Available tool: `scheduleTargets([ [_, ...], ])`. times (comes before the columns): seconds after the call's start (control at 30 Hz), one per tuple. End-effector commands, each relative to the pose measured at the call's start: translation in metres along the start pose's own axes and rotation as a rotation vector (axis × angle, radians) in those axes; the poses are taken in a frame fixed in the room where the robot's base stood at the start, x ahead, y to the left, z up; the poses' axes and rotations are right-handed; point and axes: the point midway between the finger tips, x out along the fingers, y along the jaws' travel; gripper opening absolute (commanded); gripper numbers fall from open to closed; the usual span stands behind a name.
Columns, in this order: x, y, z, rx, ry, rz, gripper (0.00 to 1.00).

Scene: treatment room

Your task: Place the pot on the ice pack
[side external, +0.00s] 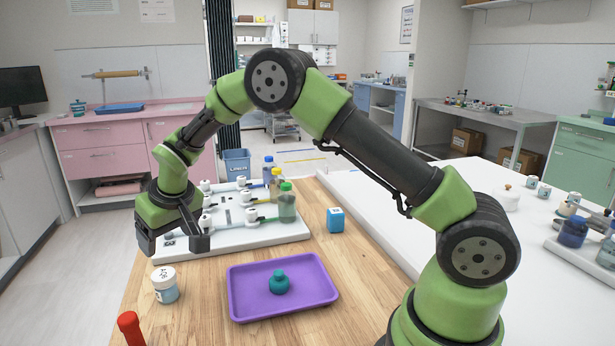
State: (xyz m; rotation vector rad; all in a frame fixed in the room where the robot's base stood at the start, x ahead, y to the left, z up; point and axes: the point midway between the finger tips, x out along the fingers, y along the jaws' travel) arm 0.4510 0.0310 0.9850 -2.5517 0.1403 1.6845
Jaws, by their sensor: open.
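A small white jar with a lid and a blue-grey lower band (165,285), which looks like the pot, stands upright on the wooden table at the left. A small blue block with a white marking on top (336,221), possibly the ice pack, sits on the table right of centre; I cannot tell for certain. My gripper (180,245) is open and empty, pointing down, above and behind the white jar and apart from it. It is in front of the left end of a white rack board.
A purple tray (240,307) holds a round teal piece (279,283). The white board (260,238) behind carries bottles (287,204) and tubes. A red-handled thing (130,328) is at the front left edge. Wood between tray and blue block is clear.

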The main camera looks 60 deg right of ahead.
Motion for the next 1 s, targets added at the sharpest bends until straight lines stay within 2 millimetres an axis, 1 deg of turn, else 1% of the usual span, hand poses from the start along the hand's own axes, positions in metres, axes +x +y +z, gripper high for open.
scheduleTargets([
  [0.03, -0.023, 0.002, -0.003, 0.016, 0.016, -0.007, 0.74],
  [0.07, -0.037, 0.004, -0.003, 0.027, 0.021, -0.012, 0.74],
  [0.1, -0.058, 0.006, -0.001, 0.042, 0.029, -0.020, 0.74],
  [0.13, -0.074, 0.008, 0.001, 0.053, 0.035, -0.026, 0.74],
  [0.17, -0.090, 0.010, 0.004, 0.065, 0.042, -0.033, 0.74],
  [0.2, -0.110, 0.012, 0.009, 0.082, 0.049, -0.043, 0.74],
  [0.27, -0.139, 0.016, 0.020, 0.105, 0.061, -0.058, 0.74],
  [0.3, -0.157, 0.019, 0.029, 0.119, 0.069, -0.069, 0.74],
  [0.37, -0.183, 0.022, 0.044, 0.142, 0.082, -0.086, 0.74],
  [0.4, -0.198, 0.025, 0.055, 0.155, 0.089, -0.098, 0.74],
  [0.47, -0.219, 0.028, 0.074, 0.174, 0.102, -0.117, 0.74],
  [0.5, -0.232, 0.030, 0.088, 0.187, 0.110, -0.130, 0.74],
  [0.57, -0.247, 0.033, 0.109, 0.206, 0.122, -0.150, 0.74],
  [0.6, -0.256, 0.034, 0.124, 0.216, 0.130, -0.163, 0.74],
  [0.63, -0.261, 0.035, 0.135, 0.225, 0.136, -0.174, 0.74],
  [0.7, -0.270, 0.037, 0.158, 0.241, 0.148, -0.196, 0.74],
  [0.8, -0.277, 0.038, 0.185, 0.257, 0.162, -0.222, 0.74],
  [0.9, -0.278, 0.038, 0.203, 0.268, 0.169, -0.240, 0.74],
  [0.97, -0.278, 0.038, 0.209, 0.272, 0.171, -0.246, 0.79],
  [1.0, -0.279, 0.038, 0.212, 0.273, 0.173, -0.248, 0.79],
])
